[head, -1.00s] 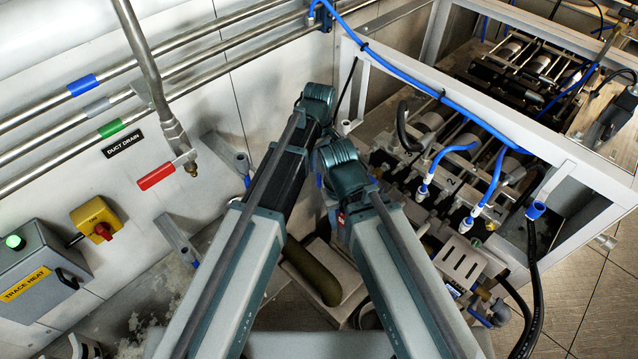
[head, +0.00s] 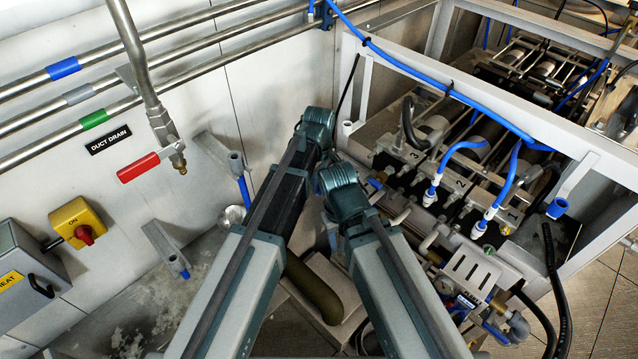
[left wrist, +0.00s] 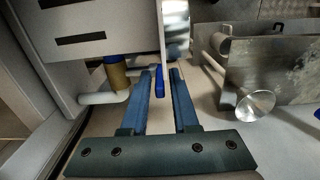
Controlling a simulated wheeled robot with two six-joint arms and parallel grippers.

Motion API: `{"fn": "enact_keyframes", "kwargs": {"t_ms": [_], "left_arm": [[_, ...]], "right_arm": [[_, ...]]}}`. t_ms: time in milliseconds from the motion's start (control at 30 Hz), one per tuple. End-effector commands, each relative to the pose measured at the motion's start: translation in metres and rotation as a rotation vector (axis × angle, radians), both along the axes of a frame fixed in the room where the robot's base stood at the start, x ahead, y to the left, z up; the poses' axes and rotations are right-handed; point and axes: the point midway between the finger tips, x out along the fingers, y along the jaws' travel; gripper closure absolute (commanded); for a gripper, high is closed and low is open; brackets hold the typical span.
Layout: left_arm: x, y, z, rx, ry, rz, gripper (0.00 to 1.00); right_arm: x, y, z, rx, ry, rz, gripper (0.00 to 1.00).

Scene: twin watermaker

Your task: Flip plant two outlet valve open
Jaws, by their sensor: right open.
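In the left wrist view my left gripper (left wrist: 160,71) is open, with its two blue fingers apart. A small blue lever (left wrist: 158,84) shows in the gap between them, close to the left finger. I cannot tell whether they touch. A brass fitting (left wrist: 117,73) with a blue top and a white pipe (left wrist: 102,98) is left of the fingers. In the head view both my arms fold away from me, and their grippers are hidden behind the arm links. I cannot tell which valve there is plant two's outlet.
A metal frame (head: 480,105) with pumps and blue hoses fills the right. A red-handled valve (head: 138,167) labelled DUCT DRAIN is on the left wall. A yellow switch box (head: 76,222) is below it. In the wrist view a metal funnel (left wrist: 257,103) is right of the fingers.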

Motion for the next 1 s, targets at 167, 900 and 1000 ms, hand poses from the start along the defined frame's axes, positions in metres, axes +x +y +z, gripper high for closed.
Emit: {"fn": "enact_keyframes", "kwargs": {"t_ms": [167, 900, 1000], "left_arm": [[0.0, 0.0, 0.0, 0.0, 0.0, 0.0, 1.0], [0.013, 0.011, -0.005, -0.253, 0.253, 0.002, 1.0], [0.011, 0.011, -0.004, -0.265, 0.265, 0.0, 1.0]], "right_arm": [[0.0, 0.0, 0.0, 0.0, 0.0, 0.0, 0.5], [0.0, 0.0, -0.019, 0.0, 0.0, 0.003, 0.5], [0.0, 0.0, -0.019, -0.001, 0.0, 0.003, 0.5]]}}
